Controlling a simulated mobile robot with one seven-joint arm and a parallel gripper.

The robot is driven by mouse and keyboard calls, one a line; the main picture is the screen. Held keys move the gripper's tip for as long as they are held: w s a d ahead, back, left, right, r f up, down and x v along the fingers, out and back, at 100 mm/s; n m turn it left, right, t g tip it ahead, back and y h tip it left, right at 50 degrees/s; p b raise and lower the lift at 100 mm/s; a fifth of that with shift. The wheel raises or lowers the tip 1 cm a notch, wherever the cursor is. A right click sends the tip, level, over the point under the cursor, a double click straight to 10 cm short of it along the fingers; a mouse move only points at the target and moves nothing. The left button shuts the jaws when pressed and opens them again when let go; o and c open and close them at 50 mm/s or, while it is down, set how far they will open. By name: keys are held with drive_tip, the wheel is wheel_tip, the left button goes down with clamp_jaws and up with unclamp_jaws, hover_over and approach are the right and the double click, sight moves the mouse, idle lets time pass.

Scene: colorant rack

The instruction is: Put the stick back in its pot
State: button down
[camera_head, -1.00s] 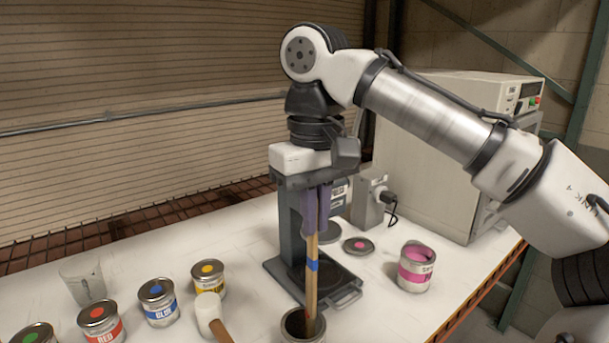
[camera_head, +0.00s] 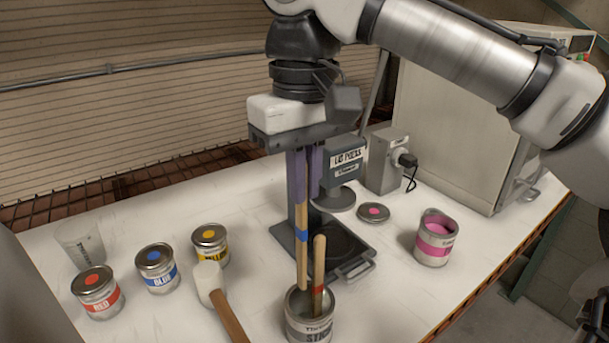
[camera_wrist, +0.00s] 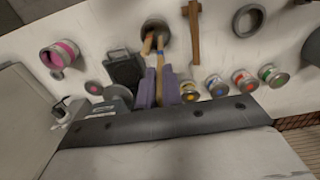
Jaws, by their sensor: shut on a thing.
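My gripper (camera_head: 304,194) has purple fingers pointing down and is shut on a wooden stick with a blue band (camera_head: 302,238), held upright. The stick's lower end overlaps the mouth of the grey pot labelled for sticks (camera_head: 309,327); I cannot tell whether it is inside or just above the rim. A second wooden stick, with a red band (camera_head: 319,262), stands tilted in the pot. The wrist view shows the held stick (camera_wrist: 160,62) between the fingers, reaching toward the dark pot mouth, with the second stick (camera_wrist: 148,44) beside it.
Red (camera_head: 97,297), blue (camera_head: 158,275) and yellow (camera_head: 211,250) cans stand left of the pot. A mallet (camera_head: 228,312) lies close to the pot's left side. A lid press (camera_head: 345,262) stands behind. An open pink can (camera_head: 434,244) and its lid (camera_head: 373,212) are right.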

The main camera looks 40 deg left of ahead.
sight(304, 247)
drive_tip(key=shift+f+b, duration=3.5)
drive_tip(key=shift+f, duration=2.3)
drive_tip(key=c, duration=1.5)
unclamp_jaws()
drive_tip(key=shift+r, duration=0.15)
drive_tip(key=shift+r+p, duration=3.05)
drive_tip(key=shift+r, duration=3.75)
